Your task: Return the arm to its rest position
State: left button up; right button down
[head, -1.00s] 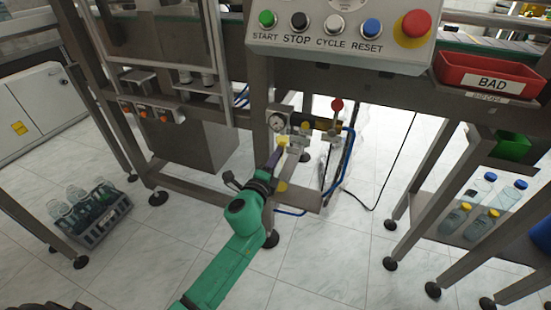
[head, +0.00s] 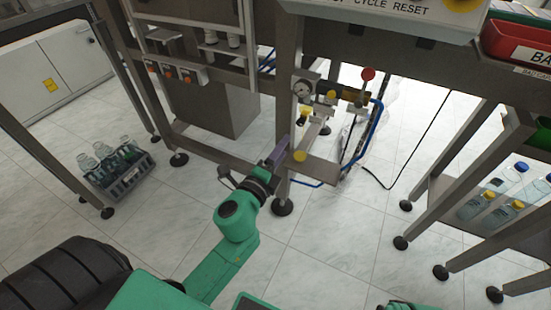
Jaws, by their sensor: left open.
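My left gripper (head: 252,158) is at the middle of the head view, at the end of my green left arm that comes up from the bottom. Its two dark fingers are spread apart with nothing seen between them. It is in front of the machine's lower frame, below and left of an air unit with a round gauge (head: 302,88), a red knob (head: 368,74) and yellow parts. The right finger overlaps the metal frame in the picture; I cannot tell whether they touch. My right gripper is not in view.
A crate of bottles (head: 128,178) stands on the floor at left. A shelf at right holds several capped bottles (head: 505,212). A red bin (head: 515,42) is at upper right. A blue hose (head: 372,130) hangs beside the air unit. The tiled floor (head: 330,235) in front is clear.

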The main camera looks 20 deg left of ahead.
pick_arm(q)
jog(key=s, duration=0.3)
jog(key=shift+s+a+b, duration=0.15)
jog(key=shift+s+b, duration=0.15)
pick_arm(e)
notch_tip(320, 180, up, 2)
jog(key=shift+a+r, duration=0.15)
